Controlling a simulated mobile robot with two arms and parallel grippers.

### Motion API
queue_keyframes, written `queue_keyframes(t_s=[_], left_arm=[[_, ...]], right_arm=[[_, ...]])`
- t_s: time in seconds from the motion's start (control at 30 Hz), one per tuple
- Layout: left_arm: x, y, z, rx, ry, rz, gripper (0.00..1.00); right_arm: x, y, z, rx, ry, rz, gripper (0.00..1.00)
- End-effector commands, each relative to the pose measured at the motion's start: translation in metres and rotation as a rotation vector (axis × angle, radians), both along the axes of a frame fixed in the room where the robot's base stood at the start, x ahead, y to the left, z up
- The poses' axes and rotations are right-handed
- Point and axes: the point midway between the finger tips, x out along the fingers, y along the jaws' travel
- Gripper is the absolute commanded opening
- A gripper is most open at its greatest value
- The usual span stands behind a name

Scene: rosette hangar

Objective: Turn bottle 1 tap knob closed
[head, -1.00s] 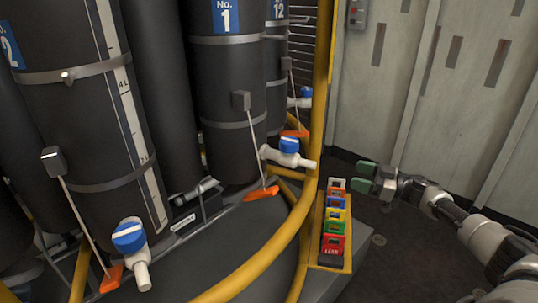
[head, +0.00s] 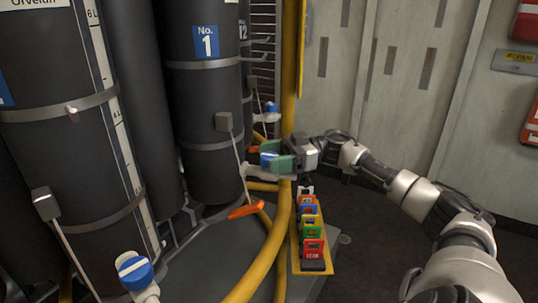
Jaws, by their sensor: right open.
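Bottle 1 (head: 208,110) is a tall dark cylinder with a blue "No. 1" label, standing left of centre in the head view. Its white tap (head: 258,172) sticks out low on its right side. The tap's blue knob (head: 269,156) shows at the green fingertips of my right gripper (head: 276,158). The gripper is open, with the knob between or just beside its fingers. The fingers hide part of the knob, and contact is not clear. My left gripper is not in view.
A yellow curved rail (head: 281,232) runs in front of the bottles. A yellow holder (head: 326,268) with several coloured tags stands right of it. Another bottle's blue tap knob (head: 135,272) is at lower left. An orange lever (head: 246,210) hangs below the tap.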

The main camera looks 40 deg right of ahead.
Motion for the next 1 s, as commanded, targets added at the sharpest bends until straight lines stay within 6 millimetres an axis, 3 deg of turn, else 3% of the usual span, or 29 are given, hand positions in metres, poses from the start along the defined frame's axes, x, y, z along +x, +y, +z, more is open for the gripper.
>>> queue_keyframes(t_s=[0.4,0.73,1.0], left_arm=[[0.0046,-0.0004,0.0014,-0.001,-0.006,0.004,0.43],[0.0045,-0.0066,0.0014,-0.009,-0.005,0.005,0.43],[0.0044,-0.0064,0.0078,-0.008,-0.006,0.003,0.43]], right_arm=[[0.0041,0.0088,0.0001,-0.001,-0.002,0.0,0.71],[0.004,0.0085,0.0001,-0.001,-0.002,-0.001,0.22],[0.0036,0.0085,0.0012,0.0,0.002,-0.029,0.22]])
